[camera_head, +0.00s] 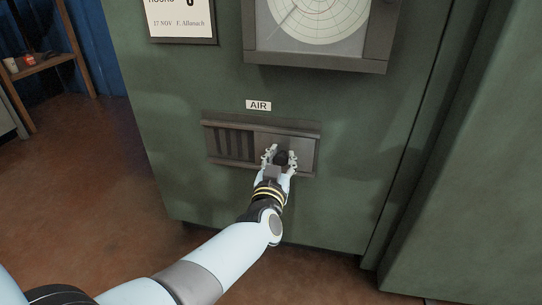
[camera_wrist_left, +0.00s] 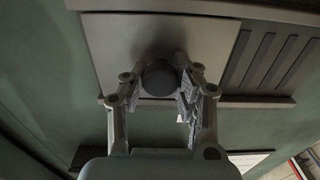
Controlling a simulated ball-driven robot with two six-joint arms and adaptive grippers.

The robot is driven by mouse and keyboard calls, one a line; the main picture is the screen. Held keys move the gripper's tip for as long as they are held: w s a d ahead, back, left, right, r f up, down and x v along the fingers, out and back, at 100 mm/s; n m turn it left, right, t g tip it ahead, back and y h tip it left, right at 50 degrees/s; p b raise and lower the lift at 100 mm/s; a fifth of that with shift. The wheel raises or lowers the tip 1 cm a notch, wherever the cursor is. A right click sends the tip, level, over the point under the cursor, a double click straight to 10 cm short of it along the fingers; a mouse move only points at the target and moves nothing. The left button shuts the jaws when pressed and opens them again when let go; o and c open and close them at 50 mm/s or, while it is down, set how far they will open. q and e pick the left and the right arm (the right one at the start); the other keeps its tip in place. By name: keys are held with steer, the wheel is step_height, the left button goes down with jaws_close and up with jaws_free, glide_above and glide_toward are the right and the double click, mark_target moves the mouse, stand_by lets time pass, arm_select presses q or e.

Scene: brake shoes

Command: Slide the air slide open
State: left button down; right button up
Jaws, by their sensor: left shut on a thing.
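The air slide (camera_head: 296,143) is a flat grey plate with a dark round knob (camera_head: 281,157). It sits at the right of a framed vent on the green cabinet, under a white label reading AIR (camera_head: 258,105). Dark slots (camera_head: 234,144) show to the left of the plate. My left gripper (camera_head: 280,158) is shut on the knob, with a finger on each side. In the left wrist view the knob (camera_wrist_left: 160,78) lies between the fingers, the slide plate (camera_wrist_left: 120,45) is behind it, and slots (camera_wrist_left: 268,60) show at the right. My right gripper is not in view.
A chart dial in a dark frame (camera_head: 318,66) and a white notice (camera_head: 181,18) are above the vent. Another green cabinet (camera_head: 480,190) stands at the right. A wooden shelf (camera_head: 45,66) stands at the far left. The brown floor (camera_head: 80,175) is clear at the left.

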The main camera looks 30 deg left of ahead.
arm_select(q)
steer(key=shift+d+f, duration=0.15)
steer(key=shift+d, duration=0.05)
steer(key=c, duration=1.5)
jaws_free()
steer(key=o, duration=0.5)
steer(key=shift+d, duration=0.15)
steer(key=shift+s, duration=0.15)
steer(key=v, duration=0.7)
steer(key=shift+s, duration=0.1)
